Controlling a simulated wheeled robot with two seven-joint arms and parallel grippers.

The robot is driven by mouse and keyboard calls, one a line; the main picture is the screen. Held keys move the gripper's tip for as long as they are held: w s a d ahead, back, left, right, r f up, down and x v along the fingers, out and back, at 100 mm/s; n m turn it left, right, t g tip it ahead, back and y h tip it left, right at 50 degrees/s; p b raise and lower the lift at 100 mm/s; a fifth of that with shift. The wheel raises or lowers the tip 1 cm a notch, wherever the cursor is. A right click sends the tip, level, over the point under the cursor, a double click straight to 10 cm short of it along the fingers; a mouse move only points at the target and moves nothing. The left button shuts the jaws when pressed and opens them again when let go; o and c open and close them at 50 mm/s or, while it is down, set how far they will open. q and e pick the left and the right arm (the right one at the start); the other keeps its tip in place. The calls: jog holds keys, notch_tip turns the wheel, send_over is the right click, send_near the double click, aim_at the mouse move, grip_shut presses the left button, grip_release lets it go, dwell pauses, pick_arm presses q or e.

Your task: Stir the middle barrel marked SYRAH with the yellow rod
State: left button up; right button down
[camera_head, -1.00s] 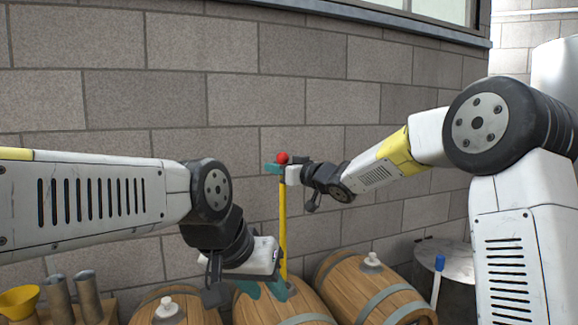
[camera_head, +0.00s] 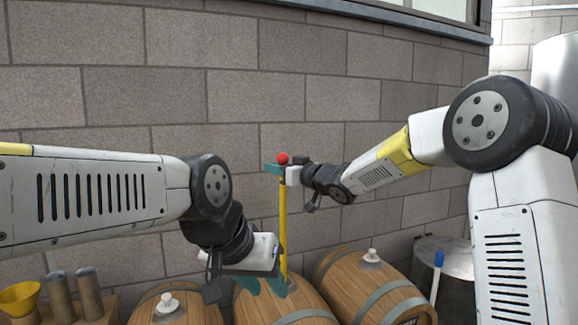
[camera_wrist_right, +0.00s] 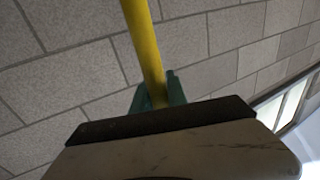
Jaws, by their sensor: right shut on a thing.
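The yellow rod (camera_head: 283,215) stands close to upright with a red knob (camera_head: 283,158) on top. My right gripper (camera_head: 279,169) is shut on it just below the knob; the right wrist view shows the rod (camera_wrist_right: 143,45) between its teal fingers (camera_wrist_right: 160,95). The rod runs down to the top of the middle barrel (camera_head: 262,306). Its lower end is hidden around the barrel's opening. No SYRAH label shows in view. My left gripper (camera_head: 264,286) is low over the middle barrel, left of the rod, its teal fingers apart with nothing seen between them.
A left barrel (camera_head: 195,312) and a right barrel (camera_head: 345,275) flank the middle one, each with a pale bung. A yellow funnel (camera_head: 20,298) and metal cylinders stand at the far left. A blue-topped rod (camera_head: 438,265) stands by a grey drum at right. A block wall stands behind.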

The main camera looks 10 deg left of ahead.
jog(key=shift+f, duration=1.15)
jog(key=shift+f, duration=2)
notch_tip(320, 180, down, 7)
dwell(0.4)
notch_tip(320, 180, down, 7)
dwell(1.2)
jog(key=shift+a, duration=0.1)
